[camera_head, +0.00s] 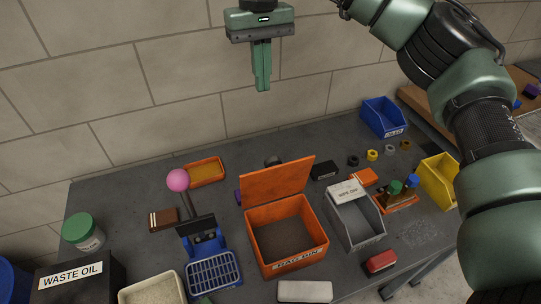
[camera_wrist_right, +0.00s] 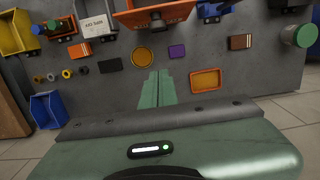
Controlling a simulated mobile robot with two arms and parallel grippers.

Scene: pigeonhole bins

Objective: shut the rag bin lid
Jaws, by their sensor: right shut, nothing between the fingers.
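The orange rag bin (camera_head: 298,262) stands on the grey bench, its label facing the front. Its orange lid (camera_head: 277,181) is open, raised at the back edge and leaning back, and the dark inside of the bin shows. My right gripper (camera_head: 263,87) is shut and empty. It points down, high above and behind the lid, in front of the block wall, and touches nothing. In the right wrist view its fingers (camera_wrist_right: 157,73) are together, and part of the orange bin (camera_wrist_right: 155,17) shows at the top edge. My left gripper is not in view.
A blue device with a pink-balled lever (camera_head: 178,180) stands left of the bin. A grey bin (camera_head: 358,232) with a white box stands close on the right. An orange tray (camera_head: 205,172) lies behind left. A white block (camera_head: 305,291) lies in front.

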